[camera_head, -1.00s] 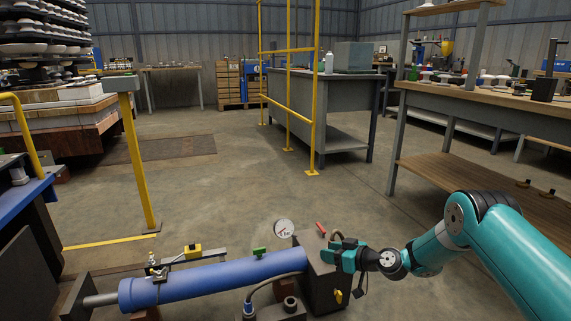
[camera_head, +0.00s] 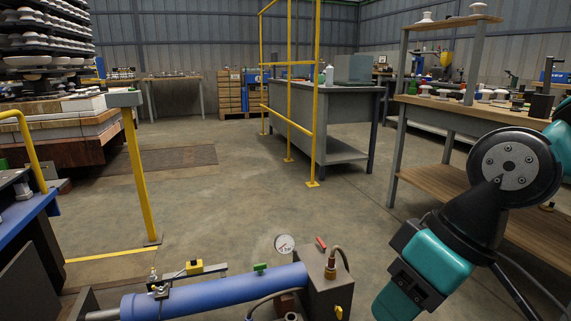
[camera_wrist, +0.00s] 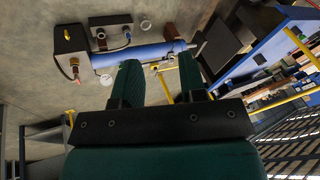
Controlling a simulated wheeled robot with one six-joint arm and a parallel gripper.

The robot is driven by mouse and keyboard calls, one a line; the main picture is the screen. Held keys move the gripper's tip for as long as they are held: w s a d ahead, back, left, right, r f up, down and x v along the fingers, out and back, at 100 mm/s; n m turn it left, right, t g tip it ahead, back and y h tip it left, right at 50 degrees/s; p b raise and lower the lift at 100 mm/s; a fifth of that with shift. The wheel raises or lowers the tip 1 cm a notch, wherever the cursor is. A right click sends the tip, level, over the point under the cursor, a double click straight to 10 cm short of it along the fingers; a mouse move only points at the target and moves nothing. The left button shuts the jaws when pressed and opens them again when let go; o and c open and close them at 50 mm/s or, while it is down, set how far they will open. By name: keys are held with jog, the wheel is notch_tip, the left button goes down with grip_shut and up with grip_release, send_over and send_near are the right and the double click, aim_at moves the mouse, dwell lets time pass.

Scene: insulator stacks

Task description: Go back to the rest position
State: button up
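My gripper (camera_wrist: 158,72) shows in the wrist view with its two green fingers spread well apart. Nothing is held between them. Beyond the gap, the blue cylinder (camera_wrist: 140,53) and its dark end block (camera_wrist: 72,45) lie some distance off. In the head view my wrist and gripper body are folded at the lower right, and the fingertips are not clearly visible there. The blue cylinder (camera_head: 215,290) lies along the bottom of the head view, left of my gripper and apart from it. Its end block (camera_head: 325,290) is nearest to my arm.
A pressure gauge (camera_head: 285,244), a red lever (camera_head: 321,244) and a green part (camera_head: 260,267) sit by the cylinder. A wooden workbench (camera_head: 455,112) with a lower shelf stands behind my arm at right. Yellow railings (camera_head: 315,130) stand ahead. The middle floor is open.

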jog(key=s+d+h, duration=0.1)
jog(key=s+d, duration=0.1)
jog(key=s, duration=0.4)
notch_tip(320, 180, up, 38)
jog(key=w+p, duration=0.1)
jog(key=p, duration=3.7)
jog(key=shift+m, duration=0.3)
